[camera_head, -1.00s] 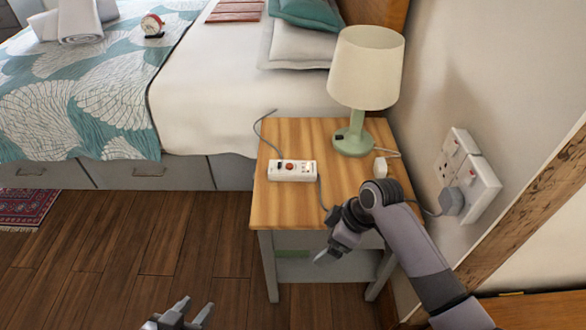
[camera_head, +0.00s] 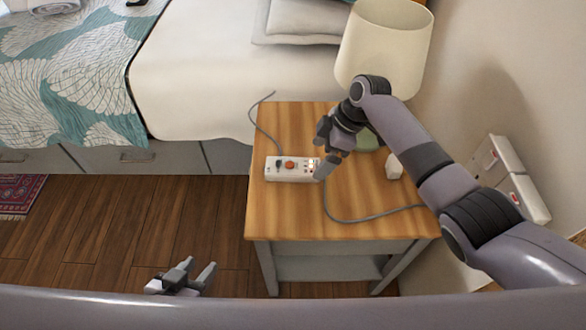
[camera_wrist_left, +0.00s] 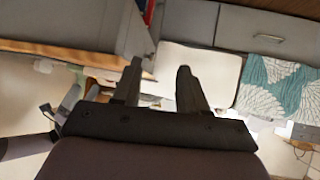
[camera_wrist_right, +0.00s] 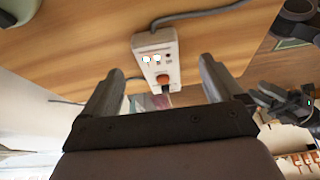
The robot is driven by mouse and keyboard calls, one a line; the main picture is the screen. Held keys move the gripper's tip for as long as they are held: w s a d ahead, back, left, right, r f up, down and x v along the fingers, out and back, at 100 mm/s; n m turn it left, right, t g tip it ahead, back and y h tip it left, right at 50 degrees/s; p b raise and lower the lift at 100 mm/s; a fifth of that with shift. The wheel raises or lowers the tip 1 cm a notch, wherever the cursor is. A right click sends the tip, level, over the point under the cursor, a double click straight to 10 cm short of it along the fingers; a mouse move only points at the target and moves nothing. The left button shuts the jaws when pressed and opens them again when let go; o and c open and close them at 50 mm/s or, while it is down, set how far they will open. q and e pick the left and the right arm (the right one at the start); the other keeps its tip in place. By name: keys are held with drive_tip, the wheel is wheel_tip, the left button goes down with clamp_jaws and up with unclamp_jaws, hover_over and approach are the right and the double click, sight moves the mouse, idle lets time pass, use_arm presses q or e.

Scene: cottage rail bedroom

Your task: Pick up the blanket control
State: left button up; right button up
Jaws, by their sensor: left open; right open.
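The blanket control (camera_head: 286,168) is a white box with an orange-red knob and small lit marks, lying flat on the wooden nightstand (camera_head: 290,215). A grey cord leaves each end of it. My right gripper (camera_head: 326,165) is at the control's right end, above the tabletop. In the right wrist view the control (camera_wrist_right: 157,55) lies beyond and between the open fingers (camera_wrist_right: 158,85), with nothing held. I cannot tell whether a finger touches it. My left gripper (camera_head: 195,272) is open and empty, low over the floor in front of the nightstand.
A lamp (camera_head: 385,45) with a cream shade stands at the back of the nightstand, close behind my right arm. A small white object (camera_head: 394,166) lies right of the control. Wall sockets (camera_head: 510,180) are at the right. The bed (camera_head: 200,80) borders the nightstand's left.

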sight(309, 166)
drive_tip(key=shift+b+x, duration=0.8)
drive_tip(key=shift+x, duration=0.05)
drive_tip(key=b+x, duration=0.4)
drive_tip(key=b, duration=0.1)
drive_tip(key=shift+w+a+r, duration=0.1)
drive_tip(key=shift+w+a, duration=0.1)
drive_tip(key=c, duration=1.1)
